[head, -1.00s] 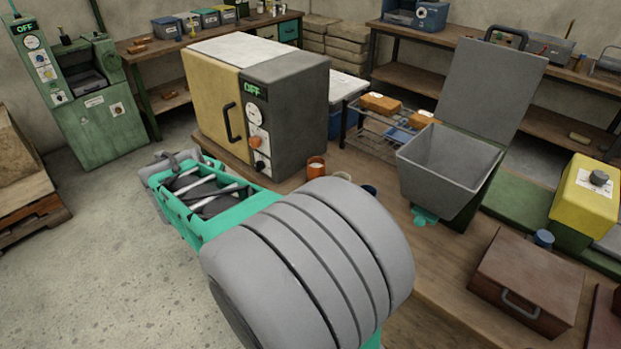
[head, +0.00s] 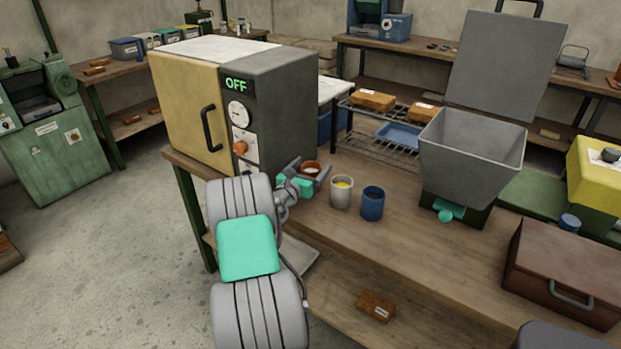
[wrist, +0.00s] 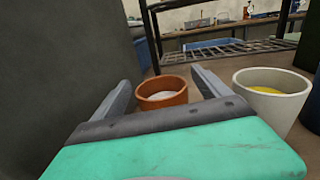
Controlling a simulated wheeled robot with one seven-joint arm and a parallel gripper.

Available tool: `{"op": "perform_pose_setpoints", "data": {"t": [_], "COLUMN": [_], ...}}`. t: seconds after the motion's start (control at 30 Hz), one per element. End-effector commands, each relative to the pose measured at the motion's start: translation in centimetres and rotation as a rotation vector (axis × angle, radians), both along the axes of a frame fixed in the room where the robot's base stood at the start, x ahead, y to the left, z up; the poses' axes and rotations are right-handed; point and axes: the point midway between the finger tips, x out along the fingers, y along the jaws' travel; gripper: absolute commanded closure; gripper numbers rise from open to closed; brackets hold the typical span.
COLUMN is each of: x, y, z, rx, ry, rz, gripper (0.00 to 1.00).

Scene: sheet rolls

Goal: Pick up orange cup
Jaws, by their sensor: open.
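The orange cup (head: 311,168) stands on the workbench beside the oven-like box, mostly hidden by my gripper in the head view. In the wrist view the orange cup (wrist: 162,94) is upright, with something whitish inside. My gripper (head: 312,172) is open at the cup, low over the bench. In the wrist view its two fingers (wrist: 164,84) point forward, one on each side of the cup, with a gap to it. I cannot tell how far the fingertips reach past the cup.
A white-grey cup (head: 341,193) with yellow contents stands close right of the orange cup, then a blue cup (head: 372,204). The box marked OFF (head: 285,120) rises close on the left. A grey hopper (head: 470,155) and a brown case (head: 565,265) stand further right. Bench between is clear.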

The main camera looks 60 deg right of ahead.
Motion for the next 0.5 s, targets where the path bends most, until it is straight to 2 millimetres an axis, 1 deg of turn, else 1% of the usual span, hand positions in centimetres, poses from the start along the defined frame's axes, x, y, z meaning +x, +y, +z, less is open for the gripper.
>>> {"op": "perform_pose_setpoints", "data": {"t": [0.03,0.13,0.33,0.37,0.5], "x": [-0.2,-0.2,-0.2,-0.2,-0.2], "y": [-1.0,-2.1,-2.2,-2.2,-2.2], "z": [0.1,0.0,0.0,0.0,0.0], "rx": [-0.001,0.000,0.001,0.001,0.001], "ry": [-0.001,-0.001,-0.001,-0.001,-0.002], "rz": [-0.004,-0.003,-0.003,-0.003,-0.004], "gripper": [0.14,0.14,0.14,0.14,0.26]}}
